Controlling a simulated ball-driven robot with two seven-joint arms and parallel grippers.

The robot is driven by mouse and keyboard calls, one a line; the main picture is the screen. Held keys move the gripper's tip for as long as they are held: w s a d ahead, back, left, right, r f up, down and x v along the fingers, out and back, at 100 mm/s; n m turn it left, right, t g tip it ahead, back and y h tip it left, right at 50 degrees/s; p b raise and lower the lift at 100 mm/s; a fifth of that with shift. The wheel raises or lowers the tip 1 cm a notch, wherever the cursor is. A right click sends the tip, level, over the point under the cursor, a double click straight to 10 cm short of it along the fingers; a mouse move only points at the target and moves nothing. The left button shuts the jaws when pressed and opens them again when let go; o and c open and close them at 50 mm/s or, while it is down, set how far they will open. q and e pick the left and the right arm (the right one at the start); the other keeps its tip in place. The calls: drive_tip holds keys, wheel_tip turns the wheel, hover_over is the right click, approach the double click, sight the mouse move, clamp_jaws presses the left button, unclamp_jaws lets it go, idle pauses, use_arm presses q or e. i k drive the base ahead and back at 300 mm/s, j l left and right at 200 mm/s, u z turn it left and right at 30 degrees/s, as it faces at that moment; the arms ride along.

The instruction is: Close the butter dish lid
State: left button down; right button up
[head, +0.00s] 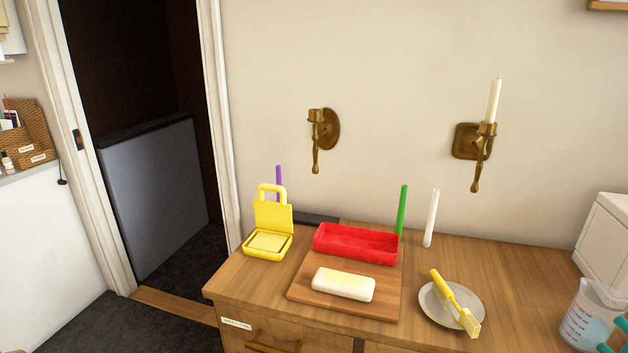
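A small yellow dish (267,243) with a hinged lid stands at the left end of the wooden counter; I take it to be the butter dish. Its lid (273,216) is open, standing about upright at the back of the base, with a loop handle at the top. A flat yellow square shows inside the base. I cannot tell whether it is butter or the dish's floor. Neither of my grippers can be made out in the head view.
A red tray (356,243) and a cutting board (386,305) with a cream block (343,284) lie to the dish's right. Purple (279,182), green (402,211) and white (431,218) sticks stand behind. A plate (437,312) holds a yellow utensil. A measuring jug (587,318) is far right.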

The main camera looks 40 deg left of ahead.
sight(277, 217)
drive_tip(key=j+z, duration=0.45)
drive_tip(key=j, duration=0.35)
drive_tip(key=j+z, duration=0.45)
drive_tip(key=j, duration=0.35)
